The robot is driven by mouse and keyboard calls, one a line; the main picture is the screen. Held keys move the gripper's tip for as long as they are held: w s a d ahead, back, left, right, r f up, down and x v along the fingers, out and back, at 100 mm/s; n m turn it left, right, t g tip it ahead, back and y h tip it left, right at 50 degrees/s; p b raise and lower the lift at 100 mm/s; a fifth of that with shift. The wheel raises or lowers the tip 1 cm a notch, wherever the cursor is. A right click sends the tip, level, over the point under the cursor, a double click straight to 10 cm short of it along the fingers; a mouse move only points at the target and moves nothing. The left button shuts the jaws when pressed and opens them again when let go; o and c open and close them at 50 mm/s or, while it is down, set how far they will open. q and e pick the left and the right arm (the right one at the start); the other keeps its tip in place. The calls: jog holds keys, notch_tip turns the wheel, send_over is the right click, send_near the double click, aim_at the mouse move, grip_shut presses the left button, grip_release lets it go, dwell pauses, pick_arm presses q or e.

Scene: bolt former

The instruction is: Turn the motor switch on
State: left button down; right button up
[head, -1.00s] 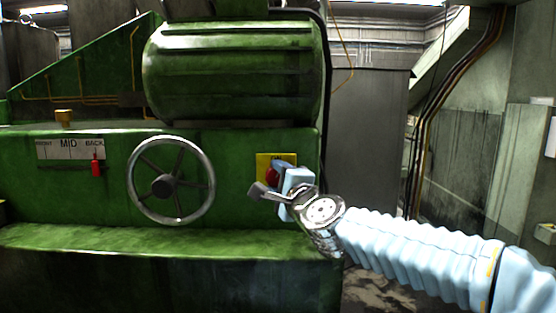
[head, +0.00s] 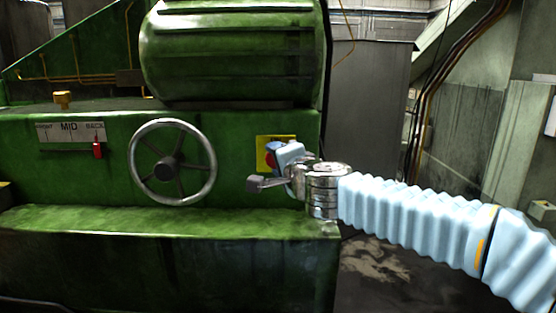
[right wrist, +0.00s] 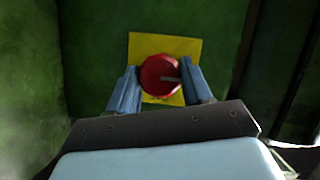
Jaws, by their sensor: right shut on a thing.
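The motor switch is a round red knob (right wrist: 161,76) with a small grey mark, on a yellow plate (right wrist: 165,46) on the green machine's front. In the head view the yellow plate (head: 263,150) shows at the right end of the machine, with the red knob (head: 271,160) partly hidden by my gripper. My right gripper (head: 280,158) is at the knob. In the right wrist view its two blue fingers (right wrist: 160,88) stand on either side of the knob and are shut on it. My left gripper is not in view.
A spoked handwheel (head: 172,162) is on the machine's front, left of the switch. A MID/BACK scale plate (head: 70,132) with a red pointer (head: 98,148) is further left. A green ledge (head: 150,221) juts out below. Open floor (head: 385,262) lies to the right.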

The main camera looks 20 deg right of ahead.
jog(key=shift+f, duration=0.1)
jog(key=o, duration=1)
jog(key=shift+o, duration=0.2)
jog(key=s+d+r, duration=0.1)
jog(key=s, duration=1.2)
jog(key=shift+s+d+r, duration=0.15)
jog(key=shift+s+r, duration=0.1)
jog(key=shift+s, duration=0.1)
